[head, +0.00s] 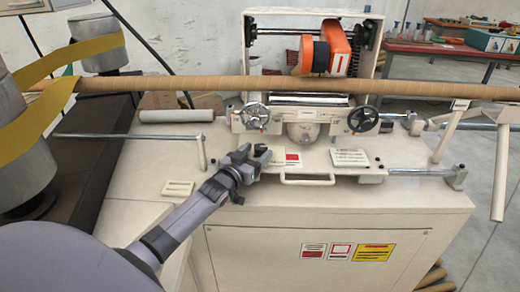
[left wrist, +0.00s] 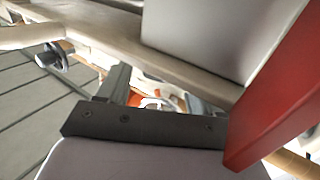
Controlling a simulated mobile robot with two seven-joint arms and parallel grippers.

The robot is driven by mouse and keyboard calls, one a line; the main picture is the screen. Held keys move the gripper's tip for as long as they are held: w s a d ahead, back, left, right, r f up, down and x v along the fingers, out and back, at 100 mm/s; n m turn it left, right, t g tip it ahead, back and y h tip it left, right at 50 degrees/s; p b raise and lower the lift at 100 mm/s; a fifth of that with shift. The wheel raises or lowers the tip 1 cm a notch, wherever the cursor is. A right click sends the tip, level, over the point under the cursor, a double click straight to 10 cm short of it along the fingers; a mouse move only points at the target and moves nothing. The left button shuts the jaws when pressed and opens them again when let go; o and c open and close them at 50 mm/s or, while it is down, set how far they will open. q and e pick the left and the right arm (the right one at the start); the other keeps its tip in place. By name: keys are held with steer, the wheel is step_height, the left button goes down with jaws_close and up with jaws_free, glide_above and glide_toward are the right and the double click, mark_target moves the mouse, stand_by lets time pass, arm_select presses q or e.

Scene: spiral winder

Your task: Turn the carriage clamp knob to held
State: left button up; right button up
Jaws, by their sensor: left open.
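The cream winder carriage (head: 340,122) sits on the machine in the head view, under the long tan tube. It bears a left handwheel (head: 254,115), a right handwheel (head: 363,118) and a round fitting (head: 303,133) between them. I cannot tell which part is the clamp knob or how it is set. My left gripper (head: 255,156) is open, in front of and below the left handwheel, with nothing seen between its fingers. In the left wrist view its two dark fingers (left wrist: 158,96) stand apart. A dark round part (left wrist: 51,57) shows at the left there. My right gripper is out of view.
The tan tube (head: 200,85) runs across above the carriage. A looped handle (head: 307,180) and a white label plate (head: 350,157) lie right of my gripper. A rod (head: 130,136) reaches left. A red bar (left wrist: 285,90) crosses the right of the wrist view.

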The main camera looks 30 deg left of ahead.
arm_select(q)
steer(key=shift+w, duration=1.35)
steer(key=c, duration=1)
